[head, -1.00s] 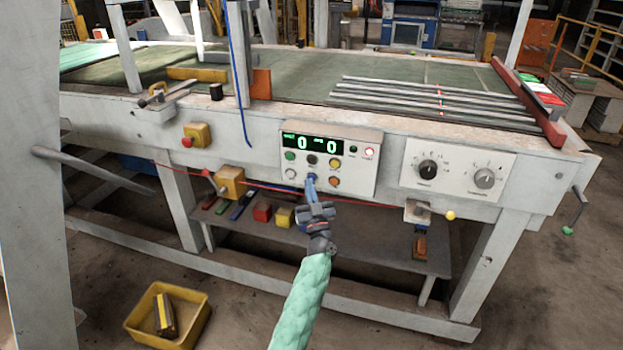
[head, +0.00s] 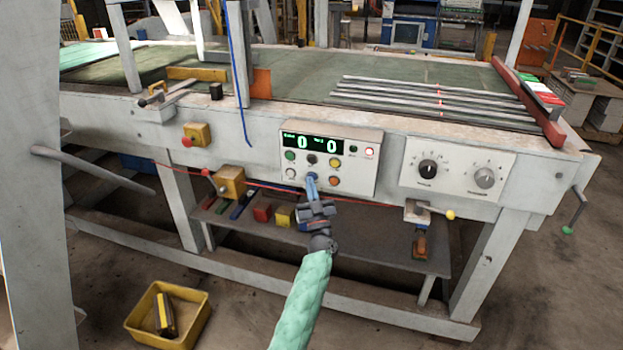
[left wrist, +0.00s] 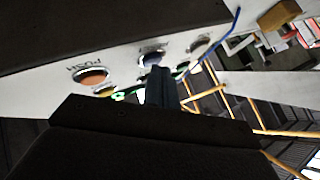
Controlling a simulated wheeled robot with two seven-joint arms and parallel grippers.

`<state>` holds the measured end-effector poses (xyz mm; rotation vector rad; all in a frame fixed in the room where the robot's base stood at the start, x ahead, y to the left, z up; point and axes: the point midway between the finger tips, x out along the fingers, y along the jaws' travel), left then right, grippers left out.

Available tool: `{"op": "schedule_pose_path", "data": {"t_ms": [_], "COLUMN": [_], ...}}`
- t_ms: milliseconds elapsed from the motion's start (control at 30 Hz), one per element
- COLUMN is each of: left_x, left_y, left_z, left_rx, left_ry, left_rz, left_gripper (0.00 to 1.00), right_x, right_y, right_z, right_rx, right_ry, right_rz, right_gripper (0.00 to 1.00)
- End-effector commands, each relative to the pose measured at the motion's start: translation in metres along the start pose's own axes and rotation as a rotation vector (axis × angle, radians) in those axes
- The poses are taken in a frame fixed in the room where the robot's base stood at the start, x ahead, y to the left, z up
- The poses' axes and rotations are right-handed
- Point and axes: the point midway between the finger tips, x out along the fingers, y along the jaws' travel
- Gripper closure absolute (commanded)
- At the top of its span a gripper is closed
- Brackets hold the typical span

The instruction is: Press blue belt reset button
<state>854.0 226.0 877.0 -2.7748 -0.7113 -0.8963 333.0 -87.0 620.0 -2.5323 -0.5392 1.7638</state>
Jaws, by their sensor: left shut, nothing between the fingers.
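The control panel (head: 357,168) is a pale box on the front of the conveyor, with a green display reading 0 and 0 and several coloured buttons. The blue button (left wrist: 152,58) is in its lower row, between an orange button (left wrist: 93,77) and a pale one (left wrist: 199,47). My left gripper (head: 311,182) is shut and empty, its fingers pointing at the blue button and partly covering it in the head view. In the left wrist view the fingertips (left wrist: 158,73) overlap the button's lower edge; I cannot tell whether they touch it. My right gripper is out of view.
A dial panel (head: 458,168) is right of the control panel. A yellow box with a red button (head: 196,135) is to the left. A lever with a yellow knob (head: 450,215) juts out at lower right. A yellow bin (head: 193,300) stands on the floor.

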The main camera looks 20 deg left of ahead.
Motion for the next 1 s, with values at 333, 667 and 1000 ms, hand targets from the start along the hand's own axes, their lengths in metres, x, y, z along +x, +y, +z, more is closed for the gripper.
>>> {"op": "schedule_pose_path", "data": {"t_ms": [333,667,1000], "left_x": [0.001,-0.001,-0.010], "left_y": [0.001,-0.001,-0.007], "left_z": [0.001,-0.002,-0.007], "left_rx": [0.000,-0.001,0.000], "left_ry": [0.000,-0.001,0.000], "left_rz": [0.000,0.000,0.000], "left_gripper": [1.00,1.00,1.00], "right_x": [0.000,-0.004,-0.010], "right_y": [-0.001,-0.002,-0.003], "right_z": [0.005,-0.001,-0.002], "right_rx": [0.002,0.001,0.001], "right_ry": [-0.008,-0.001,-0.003], "right_rz": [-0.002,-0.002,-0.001], "right_gripper": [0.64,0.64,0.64]}}
